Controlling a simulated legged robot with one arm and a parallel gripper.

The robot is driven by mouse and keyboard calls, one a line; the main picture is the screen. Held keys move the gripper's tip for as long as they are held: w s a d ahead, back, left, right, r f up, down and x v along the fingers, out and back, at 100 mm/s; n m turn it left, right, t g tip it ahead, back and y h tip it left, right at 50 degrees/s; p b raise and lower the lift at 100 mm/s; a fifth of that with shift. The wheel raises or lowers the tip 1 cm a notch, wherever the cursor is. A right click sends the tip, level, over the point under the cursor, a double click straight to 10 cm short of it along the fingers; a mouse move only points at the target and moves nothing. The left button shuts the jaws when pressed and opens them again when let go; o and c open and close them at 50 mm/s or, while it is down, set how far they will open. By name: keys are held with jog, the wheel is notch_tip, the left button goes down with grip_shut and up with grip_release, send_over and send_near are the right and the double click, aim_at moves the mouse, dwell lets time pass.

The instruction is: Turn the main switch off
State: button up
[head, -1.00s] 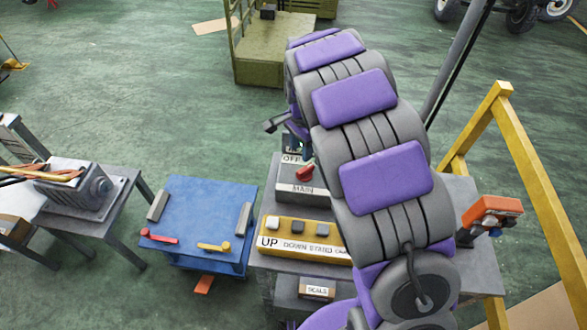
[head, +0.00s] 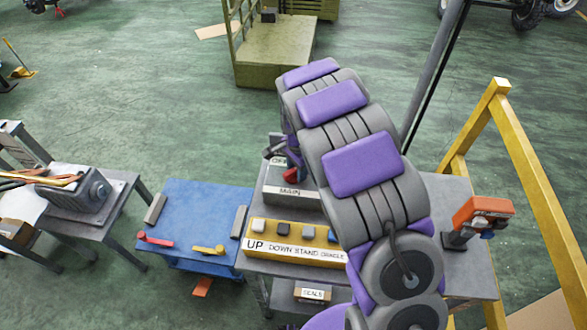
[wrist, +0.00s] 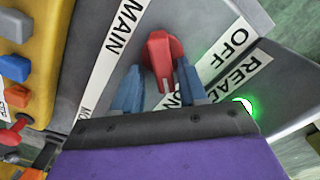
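The main switch is a red knob (wrist: 160,52) on a grey box (head: 290,204) labelled MAIN. In the wrist view, an OFF label lies to the knob's right and a partly covered ON label below it. A pale pointer mark on the knob faces the ON side. My gripper (wrist: 160,82) has its blue fingers apart, one on each side of the knob. A gap shows at the left finger; contact on the right is unclear. In the head view, the red knob (head: 291,174) shows just below my gripper, which is partly hidden by my arm.
A green lamp (wrist: 243,106) glows beside a READY label. A yellow button box (head: 290,241) stands in front of the grey box. A blue table (head: 195,215) is to the left, an orange device (head: 482,216) and yellow frame (head: 520,150) to the right.

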jog(key=shift+d, duration=0.25)
jog(key=shift+c, duration=1.4)
jog(key=shift+a, duration=1.05)
jog(key=c, duration=0.3)
jog(key=shift+s+a+r, duration=0.1)
jog(key=shift+s+a, duration=0.1)
jog(key=shift+a, duration=0.1)
grip_shut()
jog(key=shift+d, duration=0.1)
jog(key=shift+w+d, duration=0.1)
